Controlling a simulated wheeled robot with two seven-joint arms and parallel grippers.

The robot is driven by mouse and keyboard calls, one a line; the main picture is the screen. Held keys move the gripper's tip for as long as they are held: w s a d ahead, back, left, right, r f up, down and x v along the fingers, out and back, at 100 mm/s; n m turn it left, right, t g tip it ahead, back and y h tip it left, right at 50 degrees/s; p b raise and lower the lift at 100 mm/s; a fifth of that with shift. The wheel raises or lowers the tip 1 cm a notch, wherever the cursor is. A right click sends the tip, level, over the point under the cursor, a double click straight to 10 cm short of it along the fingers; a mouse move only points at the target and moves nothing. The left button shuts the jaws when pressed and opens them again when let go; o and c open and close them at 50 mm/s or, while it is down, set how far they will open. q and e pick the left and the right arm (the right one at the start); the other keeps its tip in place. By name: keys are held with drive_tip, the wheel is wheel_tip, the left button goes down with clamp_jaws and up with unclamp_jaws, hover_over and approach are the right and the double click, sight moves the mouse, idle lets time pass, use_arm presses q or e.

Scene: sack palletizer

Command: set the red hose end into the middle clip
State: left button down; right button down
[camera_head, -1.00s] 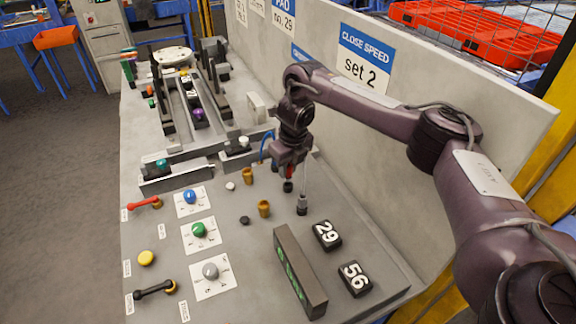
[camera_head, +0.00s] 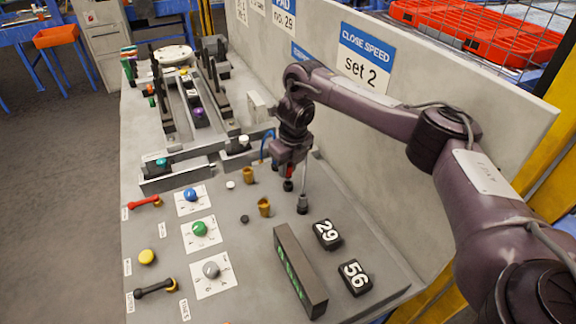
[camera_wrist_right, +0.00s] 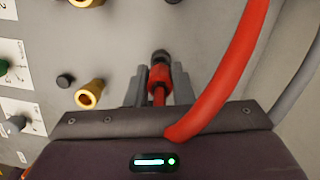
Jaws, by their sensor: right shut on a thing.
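My right gripper (camera_head: 289,165) hangs over the back part of the sloped panel. In the right wrist view its two grey fingers (camera_wrist_right: 158,88) are shut around the red hose end (camera_wrist_right: 159,76). The end has a red collar and a dark tip pointing at the panel; it also shows in the head view (camera_head: 289,172). The red hose (camera_wrist_right: 225,80) bends up past the gripper on the right. The middle clip cannot be made out under the dark tip, and I cannot tell whether the tip touches it. My left gripper is out of view.
A grey hose end (camera_head: 302,204) stands just right of the gripper. A blue hose (camera_head: 266,147) is behind to the left. Two brass fittings (camera_head: 249,176) (camera_head: 264,208) stick up left of the gripper. Number blocks (camera_head: 327,234) lie in front. The upright wall (camera_head: 350,130) is close behind.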

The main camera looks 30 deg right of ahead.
sight(288, 174)
drive_tip(key=shift+f, duration=0.15)
drive_tip(key=shift+f+b, duration=0.65)
drive_tip(key=shift+f, duration=0.3)
drive_tip(key=shift+f, duration=0.45)
idle(0.9)
drive_tip(key=c, duration=1.2)
unclamp_jaws()
drive_tip(key=shift+o, duration=0.2)
